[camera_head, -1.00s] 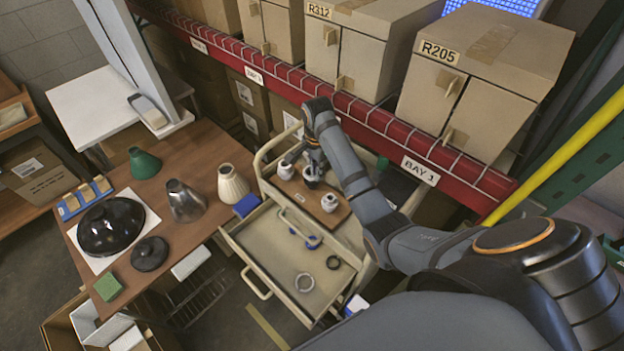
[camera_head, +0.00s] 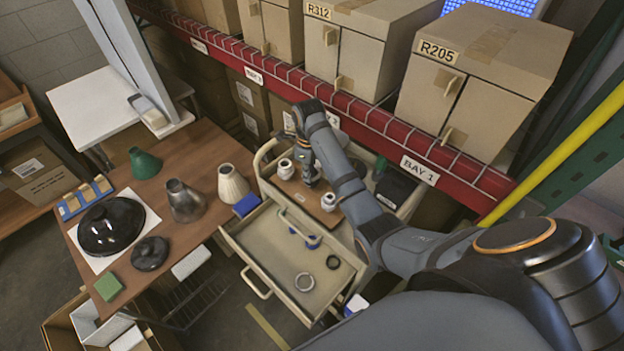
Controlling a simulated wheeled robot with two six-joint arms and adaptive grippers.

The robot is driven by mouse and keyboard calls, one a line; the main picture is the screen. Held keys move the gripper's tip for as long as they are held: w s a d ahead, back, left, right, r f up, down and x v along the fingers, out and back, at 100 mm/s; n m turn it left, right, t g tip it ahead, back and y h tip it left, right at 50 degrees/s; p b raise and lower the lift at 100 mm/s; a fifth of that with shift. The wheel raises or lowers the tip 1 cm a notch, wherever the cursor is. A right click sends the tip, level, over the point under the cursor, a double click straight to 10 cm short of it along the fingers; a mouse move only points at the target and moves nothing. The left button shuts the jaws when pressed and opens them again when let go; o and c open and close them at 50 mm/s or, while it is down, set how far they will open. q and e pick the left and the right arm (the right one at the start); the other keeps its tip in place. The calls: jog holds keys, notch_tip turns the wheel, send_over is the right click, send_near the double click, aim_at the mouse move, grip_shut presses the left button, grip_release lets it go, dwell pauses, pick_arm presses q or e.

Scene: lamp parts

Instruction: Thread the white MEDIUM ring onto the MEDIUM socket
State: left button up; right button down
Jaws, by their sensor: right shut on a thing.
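My right gripper (camera_head: 310,178) is over the brown board on top of the cart, pointing down between two white sockets. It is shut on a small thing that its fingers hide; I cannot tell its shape. One white socket (camera_head: 286,169) stands to the left of the gripper, and another white socket (camera_head: 328,202) stands to its lower right. The spot between them is covered by the gripper. A pale ring (camera_head: 304,282) and a black ring (camera_head: 333,262) lie in the open drawer. I cannot read any sizes. My left gripper is out of view.
A wooden table (camera_head: 205,150) with lamp shades and a black dome (camera_head: 110,226) stands to the left. The red shelf beam (camera_head: 385,140) with boxes runs behind the cart.

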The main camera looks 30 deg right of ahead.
jog(key=shift+s+a+f+m, duration=0.15)
jog(key=shift+s+f+m, duration=0.05)
jog(key=shift+f+m, duration=0.2)
jog(key=m, duration=0.2)
jog(key=shift+w+a+m, duration=0.2)
jog(key=shift+w+m, duration=0.05)
jog(key=shift+m, duration=0.15)
jog(key=c, duration=1.6)
grip_release()
jog(key=shift+c, duration=0.2)
jog(key=shift+a+r, duration=0.1)
jog(key=shift+a, duration=0.05)
jog(key=shift+w+d, duration=0.15)
jog(key=shift+d, duration=0.1)
